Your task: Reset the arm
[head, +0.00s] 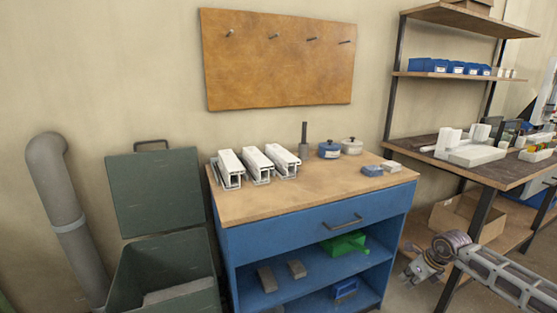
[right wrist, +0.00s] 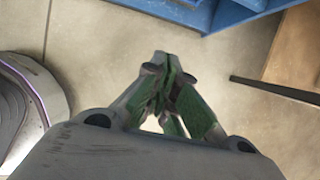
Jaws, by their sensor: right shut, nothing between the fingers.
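My left gripper is in neither view. Three white profiles, the left one (head: 230,166), the middle one (head: 257,163) and the right one (head: 283,158), sit side by side on the wooden bench top (head: 310,188).
A blue cabinet (head: 270,242) carries the bench top. A green open-lidded bin (head: 152,190) stands left. A dark-topped table (head: 500,178) with white parts stands right, close to my right arm. Floor below my right gripper is clear.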

